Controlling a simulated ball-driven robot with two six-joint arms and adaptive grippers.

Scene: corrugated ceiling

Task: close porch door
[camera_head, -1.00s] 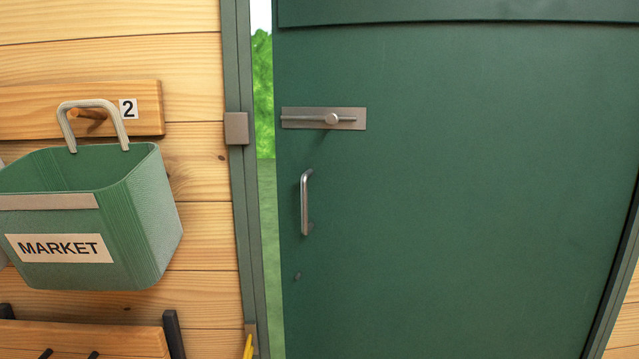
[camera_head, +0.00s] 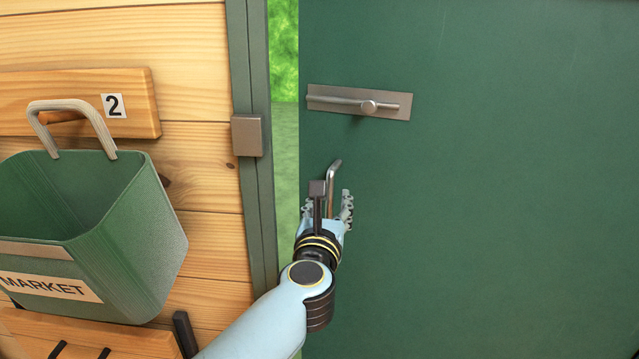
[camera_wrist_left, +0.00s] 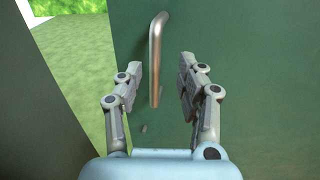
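The green porch door (camera_head: 480,200) stands ajar, with a strip of outdoor green between its left edge and the frame. Its silver pull handle (camera_head: 335,173) is upright and partly hidden behind my left gripper (camera_head: 333,205). In the left wrist view the handle (camera_wrist_left: 156,60) lies between the two spread fingers of the left gripper (camera_wrist_left: 163,88), with space on both sides. The gripper is open and holds nothing; how near it is in depth is hard to tell. A slide bolt (camera_head: 360,102) sits on the door above the handle. My right gripper is not in view.
The green door frame (camera_head: 262,200) carries a metal catch plate (camera_head: 247,135). On the wooden wall at left, a green MARKET basket (camera_head: 130,235) hangs from a peg board (camera_head: 80,100) marked 2. A lower wooden rack (camera_head: 90,338) is beneath it. The door's right side is clear.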

